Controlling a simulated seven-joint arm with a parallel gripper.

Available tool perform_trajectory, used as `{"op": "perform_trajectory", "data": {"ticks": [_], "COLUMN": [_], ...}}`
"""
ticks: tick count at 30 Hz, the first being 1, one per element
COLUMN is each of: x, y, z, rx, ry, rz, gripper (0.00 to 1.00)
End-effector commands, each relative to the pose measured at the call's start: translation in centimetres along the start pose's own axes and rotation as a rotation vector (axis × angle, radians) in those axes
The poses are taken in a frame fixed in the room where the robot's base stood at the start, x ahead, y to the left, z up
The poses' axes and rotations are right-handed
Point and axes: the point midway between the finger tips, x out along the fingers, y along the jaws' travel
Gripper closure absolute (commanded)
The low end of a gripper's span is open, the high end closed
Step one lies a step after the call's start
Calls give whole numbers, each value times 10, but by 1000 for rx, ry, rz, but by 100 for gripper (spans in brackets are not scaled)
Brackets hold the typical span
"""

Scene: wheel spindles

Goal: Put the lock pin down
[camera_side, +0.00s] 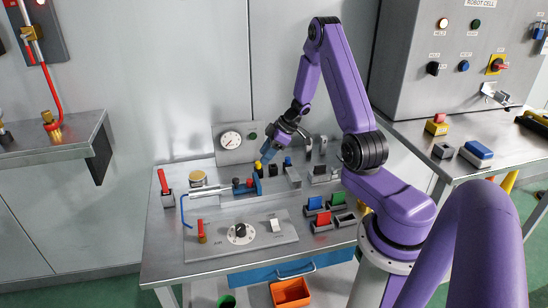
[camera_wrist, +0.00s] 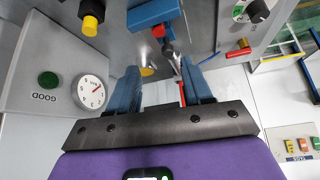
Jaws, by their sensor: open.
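My gripper (camera_side: 265,157) is over the back middle of the bench, pointing down, with its two blue fingers apart. In the wrist view the open fingers (camera_wrist: 160,72) have a gap between them. A small yellow piece (camera_wrist: 147,71), possibly the lock pin's head, shows in that gap near the left finger; its lower part is hidden. A yellow piece (camera_side: 257,166) also shows just below the fingers in the side view. I cannot tell whether it is the same piece or whether a finger touches it.
A blue fixture (camera_wrist: 152,13) with a red knob (camera_wrist: 158,31) stands close to the fingers. A black-and-yellow peg (camera_wrist: 91,17) is nearby. A round gauge (camera_side: 231,140) stands behind. A control panel (camera_side: 240,233) and several coloured blocks occupy the bench front.

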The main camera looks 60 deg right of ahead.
Motion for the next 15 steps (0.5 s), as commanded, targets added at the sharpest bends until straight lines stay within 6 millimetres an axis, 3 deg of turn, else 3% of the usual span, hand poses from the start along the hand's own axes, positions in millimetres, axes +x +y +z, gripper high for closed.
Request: {"op": "perform_trajectory", "data": {"ticks": [4,8,15], "x": [0,-1,-12], "y": [-1,-6,-43], "z": [-23,-62,-127], "rx": [-42,-103,-191], "ry": [-12,-33,-70], "rz": [42,122,253], "gripper": [50,50,50]}}
